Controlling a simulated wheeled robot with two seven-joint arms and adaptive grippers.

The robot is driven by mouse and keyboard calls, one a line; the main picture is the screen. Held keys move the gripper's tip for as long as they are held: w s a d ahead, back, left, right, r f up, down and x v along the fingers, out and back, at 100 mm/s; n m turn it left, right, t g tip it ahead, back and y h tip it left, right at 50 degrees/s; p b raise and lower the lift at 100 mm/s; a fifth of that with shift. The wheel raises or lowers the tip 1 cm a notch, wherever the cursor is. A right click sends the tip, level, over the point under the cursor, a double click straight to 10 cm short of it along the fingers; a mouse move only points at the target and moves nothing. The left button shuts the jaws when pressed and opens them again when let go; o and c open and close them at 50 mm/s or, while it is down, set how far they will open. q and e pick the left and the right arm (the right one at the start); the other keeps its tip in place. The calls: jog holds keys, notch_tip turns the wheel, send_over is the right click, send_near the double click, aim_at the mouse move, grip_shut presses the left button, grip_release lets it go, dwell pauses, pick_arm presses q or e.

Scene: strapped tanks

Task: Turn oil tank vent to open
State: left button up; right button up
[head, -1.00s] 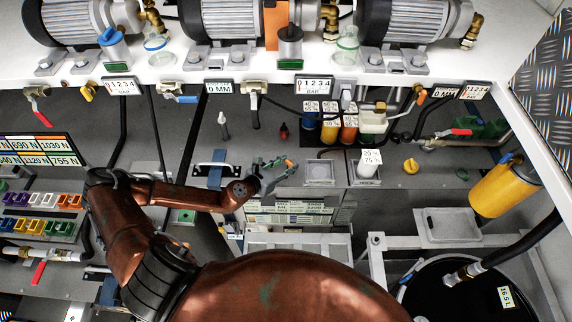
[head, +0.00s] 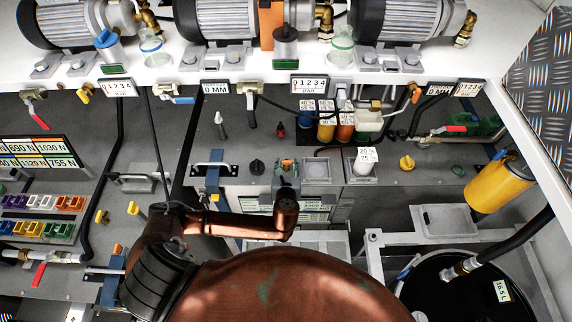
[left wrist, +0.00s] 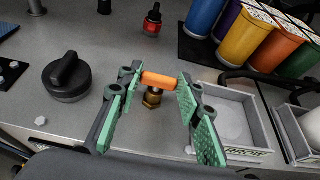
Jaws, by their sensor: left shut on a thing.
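A small brass valve (left wrist: 152,98) with an orange handle (left wrist: 158,80) stands on the grey panel in the left wrist view. The handle lies crosswise in the picture. My left gripper (left wrist: 157,84) has its green-padded fingers on either end of this handle and is shut on it. In the head view my left gripper (head: 286,176) is at the panel's front part, mostly foreshortened, and the handle is hard to make out there. No label naming the oil tank vent can be read. My right gripper is not in view.
A black knob (left wrist: 66,78) is left of the gripper, also in the head view (head: 257,167). A grey tray (left wrist: 238,118) is close on the right. A yellow knob (head: 407,162) is farther right.

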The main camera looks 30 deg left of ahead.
pick_arm(q)
jog(key=shift+w+r+y, duration=0.15)
jog(key=shift+r+y, duration=0.05)
jog(key=shift+y, duration=0.1)
jog(key=o, duration=1.2)
jog(key=shift+f, duration=0.1)
jog(key=shift+c, duration=0.2)
jog(key=v, duration=1.2)
